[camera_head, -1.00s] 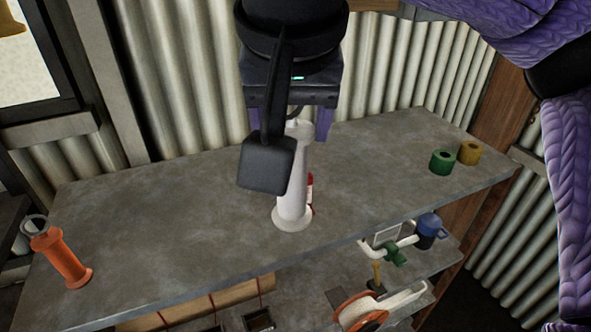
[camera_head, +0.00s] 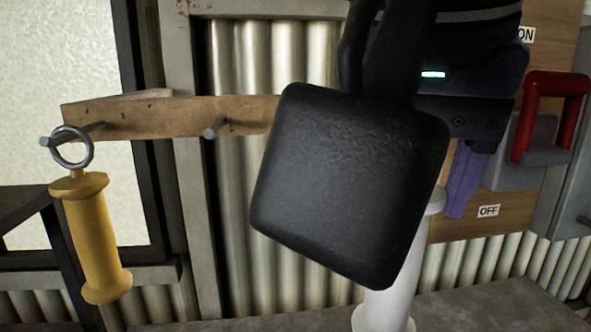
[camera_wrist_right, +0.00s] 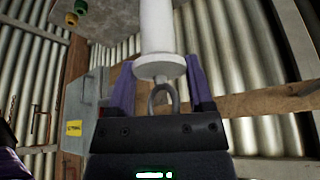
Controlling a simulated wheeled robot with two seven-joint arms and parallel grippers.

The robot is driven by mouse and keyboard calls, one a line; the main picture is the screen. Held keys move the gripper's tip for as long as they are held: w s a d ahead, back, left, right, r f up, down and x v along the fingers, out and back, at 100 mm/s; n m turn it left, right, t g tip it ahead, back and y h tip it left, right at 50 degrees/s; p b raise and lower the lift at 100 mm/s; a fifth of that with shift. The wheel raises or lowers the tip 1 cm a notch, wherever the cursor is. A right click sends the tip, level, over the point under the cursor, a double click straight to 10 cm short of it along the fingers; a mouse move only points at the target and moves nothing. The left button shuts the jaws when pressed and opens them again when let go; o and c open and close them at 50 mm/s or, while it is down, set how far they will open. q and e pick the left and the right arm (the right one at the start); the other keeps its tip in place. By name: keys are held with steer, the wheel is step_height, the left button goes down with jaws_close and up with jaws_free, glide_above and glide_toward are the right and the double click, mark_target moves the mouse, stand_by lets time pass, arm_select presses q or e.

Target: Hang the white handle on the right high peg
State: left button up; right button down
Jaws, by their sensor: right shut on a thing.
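The white handle (camera_head: 398,275) hangs upright below my right gripper in the head view, its lower end at the bottom edge of the picture. In the wrist view, its flange (camera_wrist_right: 158,67) and metal ring (camera_wrist_right: 163,96) are between the purple fingers of my right gripper (camera_wrist_right: 160,72), which is shut on it. In the head view the ring is hidden by a dark block of my arm. A wooden peg board (camera_head: 165,118) is at the left, with a bare peg (camera_head: 214,128) beside the block. The board's right part is hidden. My left gripper is not in view.
A yellow handle (camera_head: 92,240) hangs by its ring on the left peg (camera_head: 50,141). A grey box with a red lever (camera_head: 530,115) and an OFF label (camera_head: 488,211) is at the right. The grey bench (camera_head: 500,308) runs along the bottom.

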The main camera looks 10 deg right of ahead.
steer(key=shift+w, duration=0.45)
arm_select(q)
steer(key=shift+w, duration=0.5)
arm_select(e)
steer(key=w+f, duration=0.1)
steer(key=w, duration=0.7)
steer(key=shift+w+a+f, duration=0.15)
steer(key=shift+w+f, duration=0.1)
steer(key=shift+f, duration=0.2)
jaws_free()
steer(key=shift+f, duration=0.1)
